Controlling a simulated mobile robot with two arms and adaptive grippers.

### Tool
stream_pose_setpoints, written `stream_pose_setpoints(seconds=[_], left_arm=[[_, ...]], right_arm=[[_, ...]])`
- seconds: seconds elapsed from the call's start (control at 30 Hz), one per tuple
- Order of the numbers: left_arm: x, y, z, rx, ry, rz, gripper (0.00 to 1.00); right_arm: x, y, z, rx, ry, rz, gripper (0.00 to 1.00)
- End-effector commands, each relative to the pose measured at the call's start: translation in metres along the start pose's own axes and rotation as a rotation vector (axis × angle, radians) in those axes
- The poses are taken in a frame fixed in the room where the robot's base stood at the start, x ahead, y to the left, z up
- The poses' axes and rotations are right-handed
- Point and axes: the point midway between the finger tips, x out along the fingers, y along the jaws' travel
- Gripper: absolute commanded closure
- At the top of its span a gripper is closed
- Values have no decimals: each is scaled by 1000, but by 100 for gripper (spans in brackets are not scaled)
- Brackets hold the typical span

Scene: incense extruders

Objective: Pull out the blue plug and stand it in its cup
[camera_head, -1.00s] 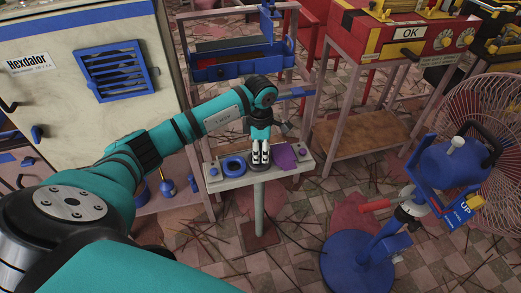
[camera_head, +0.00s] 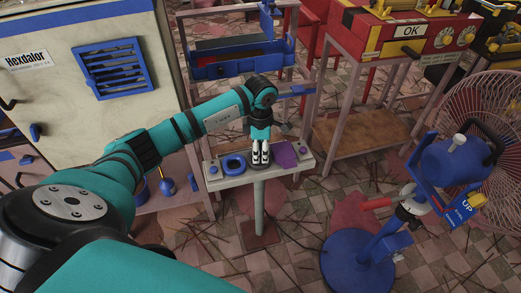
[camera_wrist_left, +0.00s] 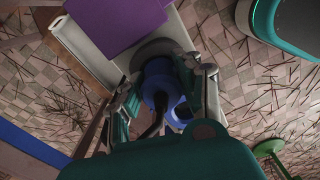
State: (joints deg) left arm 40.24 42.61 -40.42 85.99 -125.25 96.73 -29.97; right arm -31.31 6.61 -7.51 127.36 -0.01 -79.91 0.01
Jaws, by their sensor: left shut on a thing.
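My left gripper (camera_head: 260,158) points down at the narrow pale stand (camera_head: 212,172), its fingers shut on the blue plug. In the left wrist view the blue plug (camera_wrist_left: 158,72) shows between the fingers (camera_wrist_left: 168,78), with a dark grey round collar (camera_wrist_left: 152,47) close around or behind it. I cannot tell how deep the plug sits. A blue ring-shaped cup (camera_head: 234,165) stands on the stand just left of the gripper; it is partly hidden by the gripper in the wrist view (camera_wrist_left: 182,112). My right gripper is not in view.
A blue machine (camera_head: 455,160) on a round base and a wire fan guard (camera_head: 505,130) stand at the right. A pale cabinet (camera_head: 90,95) is at the left. Sticks litter the tiled floor.

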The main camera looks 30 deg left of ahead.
Motion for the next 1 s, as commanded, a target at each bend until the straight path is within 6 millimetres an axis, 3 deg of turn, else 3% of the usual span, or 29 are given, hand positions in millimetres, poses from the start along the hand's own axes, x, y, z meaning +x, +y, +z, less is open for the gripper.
stream_pose_setpoints(seconds=[0.03, 0.07, 0.27, 0.63, 1.0], left_arm=[[0, 0, 0, 0, 0, 0, 97], [0, 0, 0, 0, 0, 0, 63], [0, 0, 0, 0, 0, 0, 38], [-8, 1, 0, 0, -1, 2, 38], [-82, 2, 0, 0, -3, 5, 38]], right_arm=[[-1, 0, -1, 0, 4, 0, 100], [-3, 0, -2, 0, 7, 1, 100], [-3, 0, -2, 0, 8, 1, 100], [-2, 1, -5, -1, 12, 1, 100], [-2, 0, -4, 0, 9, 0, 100]])
